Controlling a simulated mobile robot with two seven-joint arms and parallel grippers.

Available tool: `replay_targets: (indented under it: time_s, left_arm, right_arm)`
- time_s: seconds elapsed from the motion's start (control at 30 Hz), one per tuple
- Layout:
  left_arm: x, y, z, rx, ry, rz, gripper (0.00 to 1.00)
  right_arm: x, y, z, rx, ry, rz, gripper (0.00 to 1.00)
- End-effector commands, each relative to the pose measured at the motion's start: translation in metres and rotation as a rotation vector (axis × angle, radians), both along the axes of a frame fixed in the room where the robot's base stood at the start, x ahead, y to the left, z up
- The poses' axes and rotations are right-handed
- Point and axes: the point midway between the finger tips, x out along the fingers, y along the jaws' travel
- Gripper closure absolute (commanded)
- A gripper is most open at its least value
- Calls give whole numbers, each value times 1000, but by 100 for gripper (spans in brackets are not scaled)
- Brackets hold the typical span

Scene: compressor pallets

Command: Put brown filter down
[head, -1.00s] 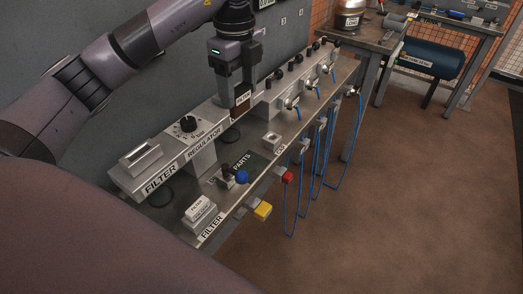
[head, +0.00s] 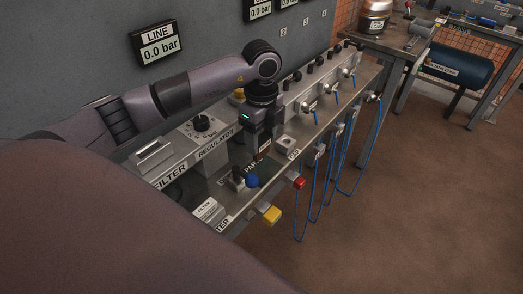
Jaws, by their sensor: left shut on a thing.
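My left gripper (head: 263,141) is shut on the brown filter (head: 265,149). The filter is a small brown block, mostly hidden by the fingers. It is low over the dark mat marked PARTS (head: 236,164) on the steel bench. I cannot tell whether the filter touches the mat. My right gripper is not in view.
A white filter block (head: 207,209) lies at the near end of the bench. A blue-knobbed valve (head: 252,181) stands close in front of the gripper. The regulator housing (head: 215,150) is to its left. Yellow (head: 271,214) and red (head: 299,183) knobs stick out along the front edge.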

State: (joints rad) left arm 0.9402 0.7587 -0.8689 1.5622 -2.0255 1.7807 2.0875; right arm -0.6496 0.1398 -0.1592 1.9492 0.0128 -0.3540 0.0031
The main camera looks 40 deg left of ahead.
Motion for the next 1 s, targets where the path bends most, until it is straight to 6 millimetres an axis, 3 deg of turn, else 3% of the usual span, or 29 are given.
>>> replay_targets:
  time_s: [0.4,0.83,0.87,0.93,1.0]
  left_arm:
    - [0,0,-48,-1,2,0,89]
    - [0,0,-56,0,-1,0,89]
    - [0,0,-56,0,-1,0,37]
    - [0,0,-55,0,-1,0,15]
    - [0,0,-55,0,0,0,15]
  right_arm:
    - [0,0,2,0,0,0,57]
    - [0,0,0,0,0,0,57]
    - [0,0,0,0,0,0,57]
    - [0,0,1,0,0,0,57]
    - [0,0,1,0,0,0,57]
